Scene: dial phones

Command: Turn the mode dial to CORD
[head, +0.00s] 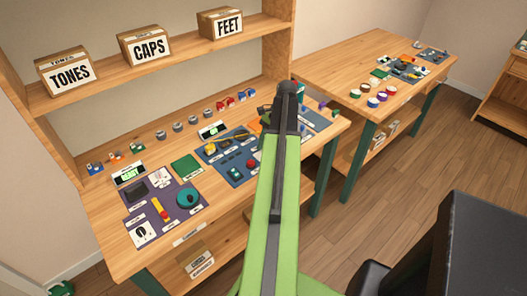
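The labels are too small to read, so I cannot tell for sure which part is the mode dial. A white plate with a small dark knob (141,233) lies at the lower left of the purple mat and looks like a dial. The word CORD cannot be read on it. My gripper (288,92) is at the end of my raised green arm, over the right end of the workbench (115,252) and well right of that plate. Its fingers are dark and small, and I cannot tell whether they are open. My arm hides part of the bench.
The purple mat (172,226) also carries a teal round part (188,198) and a red-and-yellow part (161,210). A green READY display (128,174) stands behind. A blue mat (231,179) lies to the right. A shelf (175,62) with boxes overhangs the back. A second table (325,72) stands right.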

